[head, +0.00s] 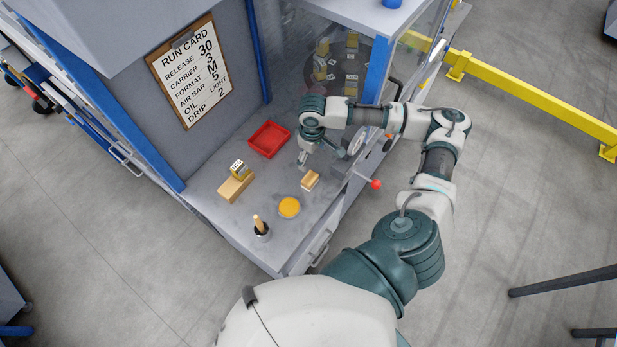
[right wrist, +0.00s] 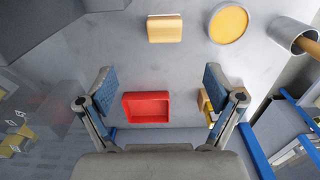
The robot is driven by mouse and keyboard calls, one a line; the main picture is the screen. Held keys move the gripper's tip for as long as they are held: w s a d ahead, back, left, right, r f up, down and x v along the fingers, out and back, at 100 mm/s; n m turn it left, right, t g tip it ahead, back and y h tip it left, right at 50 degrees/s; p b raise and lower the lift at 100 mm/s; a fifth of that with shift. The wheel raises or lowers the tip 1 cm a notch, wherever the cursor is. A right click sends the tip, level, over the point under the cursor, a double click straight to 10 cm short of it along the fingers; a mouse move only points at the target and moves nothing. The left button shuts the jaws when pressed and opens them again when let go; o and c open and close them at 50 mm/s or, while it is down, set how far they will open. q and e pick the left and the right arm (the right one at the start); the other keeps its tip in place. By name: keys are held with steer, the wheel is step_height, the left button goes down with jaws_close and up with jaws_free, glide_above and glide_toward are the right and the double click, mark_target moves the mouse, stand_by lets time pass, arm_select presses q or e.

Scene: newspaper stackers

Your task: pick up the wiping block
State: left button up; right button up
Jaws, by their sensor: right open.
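The wiping block, which I take to be the small tan block with a pale top (head: 311,180), lies on the grey counter (head: 262,187). It also shows at the top of the right wrist view (right wrist: 165,28), unobstructed. My right gripper (head: 322,152) is open above the counter, just behind the block in the head view. In the right wrist view its two fingers (right wrist: 158,78) are spread wide with nothing between them, and the block is beyond the fingertips, apart from them. My left gripper is not in view.
A red tray (head: 269,139) lies behind the block. A yellow disc (head: 289,207) and a cup with a wooden handle (head: 261,229) stand nearby. A wooden block (head: 235,187) with a small numbered device (head: 239,168) is left. A panel with a run card (head: 189,72) rises behind.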

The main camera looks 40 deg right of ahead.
glide_above(310, 177)
steer(key=f, duration=0.4)
steer(key=shift+d+f, duration=0.2)
steer(key=shift+f, duration=0.05)
steer(key=f, duration=0.4)
steer(key=shift+w+d+f+p, duration=0.1)
steer(key=shift+w+f+p, duration=0.1)
steer(key=shift+p, duration=0.15)
steer(key=shift+d+f, duration=0.1)
steer(key=shift+f, duration=0.2)
steer(key=shift+s+f, duration=0.1)
steer(key=shift+f, duration=0.2)
steer(key=f, duration=0.2)
steer(key=f+p, duration=0.1)
steer(key=shift+s+a+f, duration=0.15)
steer(key=shift+a+f, duration=0.2)
steer(key=shift+a, duration=0.05)
steer(key=shift+a+f, duration=0.1)
steer(key=shift+f, duration=0.4)
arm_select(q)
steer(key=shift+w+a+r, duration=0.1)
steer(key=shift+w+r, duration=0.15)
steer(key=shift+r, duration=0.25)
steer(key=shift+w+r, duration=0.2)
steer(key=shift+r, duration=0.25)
arm_select(e)
steer(key=c, duration=1.2)
steer(key=shift+c, duration=0.2)
